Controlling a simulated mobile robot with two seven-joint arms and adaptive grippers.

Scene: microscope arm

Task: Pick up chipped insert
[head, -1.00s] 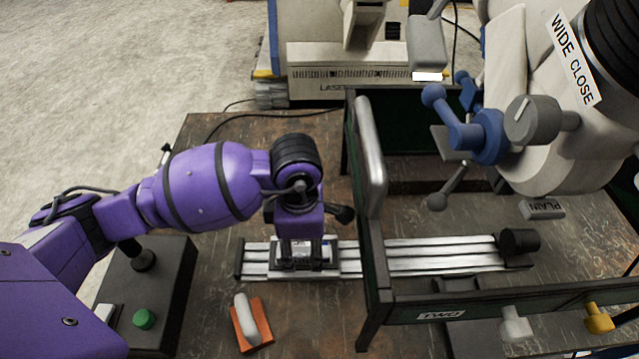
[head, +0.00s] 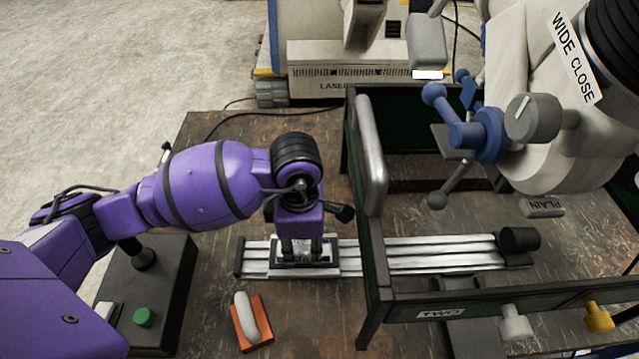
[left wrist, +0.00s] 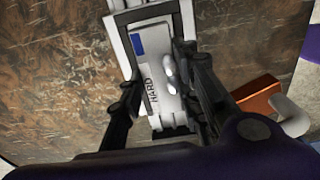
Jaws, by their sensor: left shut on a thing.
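A pale insert marked HARD with a blue patch (left wrist: 155,70) sits in the carriage on the metal rail, between the fingers of my left gripper (left wrist: 162,85). I cannot make out a chip on it. In the head view my left gripper (head: 302,252) points down over the rail carriage (head: 280,271), its fingers shut on the insert and hiding most of it. The insert still appears to be down in the carriage. My right gripper is not in view.
The rail (head: 430,254) runs right under a dark green frame (head: 374,255) with a grey handle. An orange block with a pale grip (head: 250,322) lies in front. A dark control box (head: 172,300) with a green button stands left. A grey PLAIN piece (head: 543,207) is at right.

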